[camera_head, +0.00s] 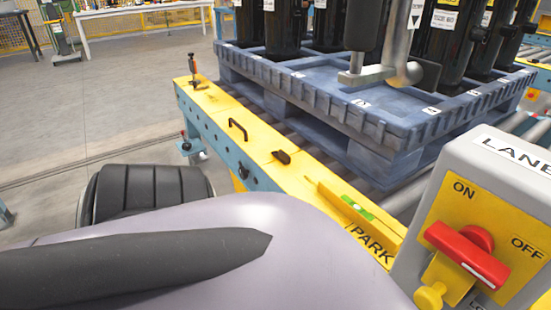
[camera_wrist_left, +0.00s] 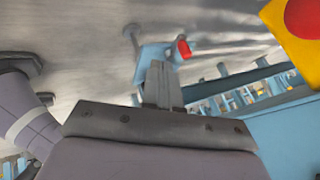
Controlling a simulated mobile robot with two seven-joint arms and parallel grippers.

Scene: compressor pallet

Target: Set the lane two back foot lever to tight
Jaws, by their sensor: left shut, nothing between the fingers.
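In the left wrist view, a light blue foot bracket (camera_wrist_left: 151,56) with a red-tipped lever (camera_wrist_left: 184,48) shows near the grey floor. My left gripper (camera_wrist_left: 160,66) is shut and empty, its fingers pointing at the bracket and covering part of it. I cannot tell whether they touch. In the head view, a blue foot (camera_head: 190,146) with a small red-topped lever (camera_head: 184,134) stands at the far left of the conveyor. I cannot tell whether it is the same foot, nor read either lever's setting. My right gripper is not in view.
A blue pallet (camera_head: 395,122) with black compressors sits on the conveyor behind a yellow rail (camera_head: 210,105). A grey lane switch box (camera_head: 460,165) with a red knob (camera_head: 468,255) stands at the right. Blue conveyor framing (camera_wrist_left: 285,140) lies right of the wrist. Open floor (camera_head: 110,110) is at left.

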